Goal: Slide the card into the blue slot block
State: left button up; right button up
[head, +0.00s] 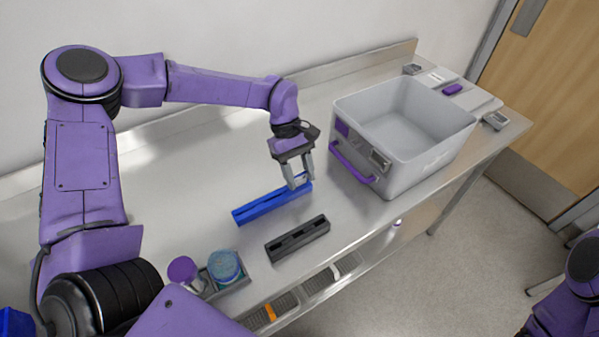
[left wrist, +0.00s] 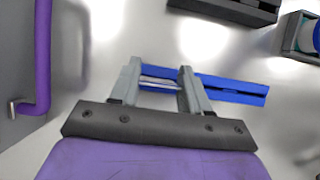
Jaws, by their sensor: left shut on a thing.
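The blue slot block (head: 262,208) lies on the steel bench with a long groove along its top. It also shows in the left wrist view (left wrist: 240,91), running behind my fingers. My left gripper (head: 300,182) is over the block's far right end, fingers pointing down. It is shut on a thin, pale card (left wrist: 160,84), seen edge-on between the fingers in the left wrist view. The card is at the block's end, mostly hidden; I cannot tell whether it sits in the groove. My right gripper is out of view; only part of that arm shows.
A black slotted block (head: 298,239) lies in front of the blue one. A grey bin (head: 415,175) with a purple handle (head: 352,163) stands close to the right of my left gripper. A round blue-green item in a small tray (head: 236,285) is near the front edge. The bench's left is clear.

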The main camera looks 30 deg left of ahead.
pick_arm(q)
jog(key=shift+f, duration=0.25)
dwell(0.4)
jog(key=o, duration=1.7)
jog(key=shift+o, duration=0.2)
jog(key=shift+r, duration=0.1)
notch_tip(320, 180, up, 7)
jog(key=p, duration=0.5)
